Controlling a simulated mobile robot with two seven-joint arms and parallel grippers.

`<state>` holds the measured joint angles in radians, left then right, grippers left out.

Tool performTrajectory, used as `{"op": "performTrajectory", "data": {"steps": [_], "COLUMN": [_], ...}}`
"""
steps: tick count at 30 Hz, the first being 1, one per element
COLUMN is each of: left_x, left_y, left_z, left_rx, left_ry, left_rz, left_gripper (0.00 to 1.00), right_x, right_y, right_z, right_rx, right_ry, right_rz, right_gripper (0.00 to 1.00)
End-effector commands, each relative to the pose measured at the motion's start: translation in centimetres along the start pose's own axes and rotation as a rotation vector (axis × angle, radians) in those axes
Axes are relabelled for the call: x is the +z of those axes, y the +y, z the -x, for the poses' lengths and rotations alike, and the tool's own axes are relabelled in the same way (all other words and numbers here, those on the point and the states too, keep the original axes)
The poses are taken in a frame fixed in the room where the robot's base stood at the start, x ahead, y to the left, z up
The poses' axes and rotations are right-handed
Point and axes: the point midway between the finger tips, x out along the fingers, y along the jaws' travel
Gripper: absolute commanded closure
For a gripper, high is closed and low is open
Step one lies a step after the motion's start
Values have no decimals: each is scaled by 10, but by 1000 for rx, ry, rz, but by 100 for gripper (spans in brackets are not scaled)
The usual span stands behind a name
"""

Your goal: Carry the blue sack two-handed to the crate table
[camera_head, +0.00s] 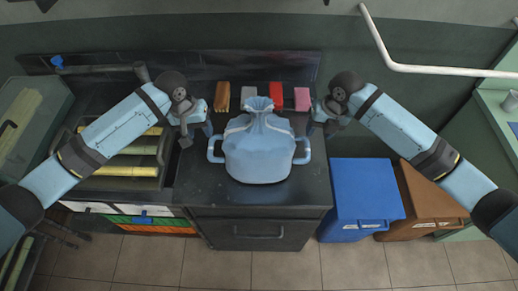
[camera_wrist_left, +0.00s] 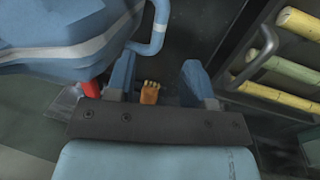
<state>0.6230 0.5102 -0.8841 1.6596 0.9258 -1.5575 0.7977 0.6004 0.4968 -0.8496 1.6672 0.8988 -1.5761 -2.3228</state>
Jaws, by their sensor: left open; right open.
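The light blue sack (camera_head: 258,158) stands upright on a dark counter (camera_head: 255,198), its neck gathered at the top and a loop handle on each side. My left gripper (camera_head: 196,132) is open and empty, just left of and behind the left handle (camera_head: 214,150). My right gripper (camera_head: 319,124) is open and empty, to the right of and behind the right handle (camera_head: 303,151). In the left wrist view the sack (camera_wrist_left: 60,45) fills the upper left, and its handle (camera_wrist_left: 157,30) lies beyond the open fingers of my left gripper (camera_wrist_left: 160,68), apart from them. I cannot identify the crate table.
Brown, grey, red and pink items (camera_head: 275,95) stand at the counter's back. A rack of yellow canes (camera_head: 125,160) is at the left. A blue bin (camera_head: 365,195) and a brown bin (camera_head: 432,200) stand right of the counter. Tiled floor (camera_head: 270,270) in front is clear.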

Motion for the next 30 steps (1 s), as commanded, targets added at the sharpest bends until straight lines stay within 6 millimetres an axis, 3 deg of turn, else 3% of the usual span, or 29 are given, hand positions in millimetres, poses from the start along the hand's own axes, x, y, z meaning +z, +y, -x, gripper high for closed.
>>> {"op": "performTrajectory", "data": {"steps": [6, 15, 29, 30], "left_x": [1, 0, 0, 0], "left_y": [1, 1, 0, 0], "left_z": [-45, -88, -98, -98], "left_rx": [-1, 0, 0, 0], "left_ry": [-2, 0, 1, 1], "left_rz": [-1, -1, -2, -2], "left_gripper": [52, 52, 52, 61], "right_x": [-1, 0, 0, 0], "right_y": [1, 0, 0, 0], "right_z": [-45, -88, -98, -98], "right_rx": [1, 0, 0, 0], "right_ry": [3, 1, -1, -1], "right_rz": [-1, -1, 0, 0], "right_gripper": [53, 53, 53, 62]}}
